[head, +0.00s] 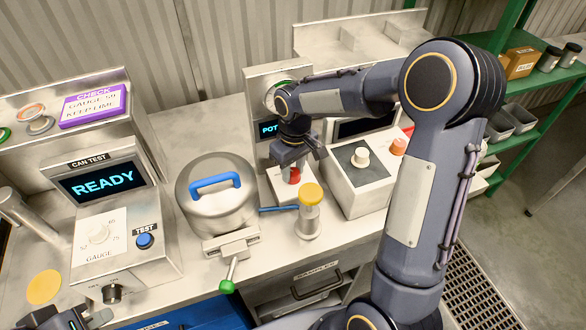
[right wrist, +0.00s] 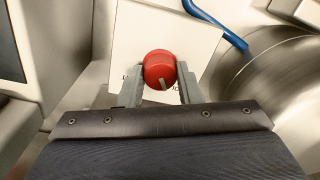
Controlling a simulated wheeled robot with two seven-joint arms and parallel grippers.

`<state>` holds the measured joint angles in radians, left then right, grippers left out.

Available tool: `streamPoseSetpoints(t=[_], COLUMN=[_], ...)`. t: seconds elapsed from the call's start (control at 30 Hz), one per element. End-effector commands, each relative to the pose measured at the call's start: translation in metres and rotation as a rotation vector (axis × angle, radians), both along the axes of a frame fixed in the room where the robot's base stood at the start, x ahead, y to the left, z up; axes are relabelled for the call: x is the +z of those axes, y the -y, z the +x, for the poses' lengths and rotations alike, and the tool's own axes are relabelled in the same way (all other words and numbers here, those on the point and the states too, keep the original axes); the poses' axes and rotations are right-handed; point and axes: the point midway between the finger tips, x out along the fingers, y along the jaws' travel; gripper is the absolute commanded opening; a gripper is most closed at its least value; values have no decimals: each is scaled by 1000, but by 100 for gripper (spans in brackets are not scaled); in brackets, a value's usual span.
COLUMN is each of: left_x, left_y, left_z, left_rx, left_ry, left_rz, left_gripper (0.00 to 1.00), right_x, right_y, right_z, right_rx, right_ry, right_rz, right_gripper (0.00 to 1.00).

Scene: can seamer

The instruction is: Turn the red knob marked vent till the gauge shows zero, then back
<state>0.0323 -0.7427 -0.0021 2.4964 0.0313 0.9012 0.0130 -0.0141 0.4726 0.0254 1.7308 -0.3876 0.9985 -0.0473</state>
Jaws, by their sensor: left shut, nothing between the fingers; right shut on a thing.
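The red knob (head: 292,175) sits on a pale plate at the foot of the panel with a screen reading "POT". In the right wrist view the red knob (right wrist: 160,70) is between the fingers of my right gripper (right wrist: 158,88), which is shut on it. A pale mark shows on the knob's side. The plate's lettering is mostly hidden. A round gauge (head: 277,97) on the panel above is largely covered by my right arm, so its reading cannot be told. My left gripper (head: 75,322) is at the bottom left edge, partly cut off, away from the knob.
A steel pot (head: 216,200) with a blue handle and a green-tipped lever stands left of the knob. A yellow-topped cylinder (head: 310,205) stands in front. A box with a cream knob (head: 360,157) is to the right. A CAN TEST unit (head: 110,225) reads READY.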

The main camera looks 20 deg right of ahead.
Motion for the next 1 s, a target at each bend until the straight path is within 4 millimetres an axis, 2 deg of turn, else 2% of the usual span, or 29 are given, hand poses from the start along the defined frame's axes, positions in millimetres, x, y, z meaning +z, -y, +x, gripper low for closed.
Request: streamPoseSetpoints(t=[0.4, 1.0], left_x=[-14, -21], left_y=[0, 0], left_z=[0, 0], left_rx=[0, 0], left_ry=[0, 0], left_rz=[0, 0], left_gripper=[0, 0], right_x=[0, 1], right_y=[0, 1], right_z=[0, -1], right_rx=[-362, -927], right_ry=[2, 1], right_rz=[0, 0], right_gripper=[9, 9])
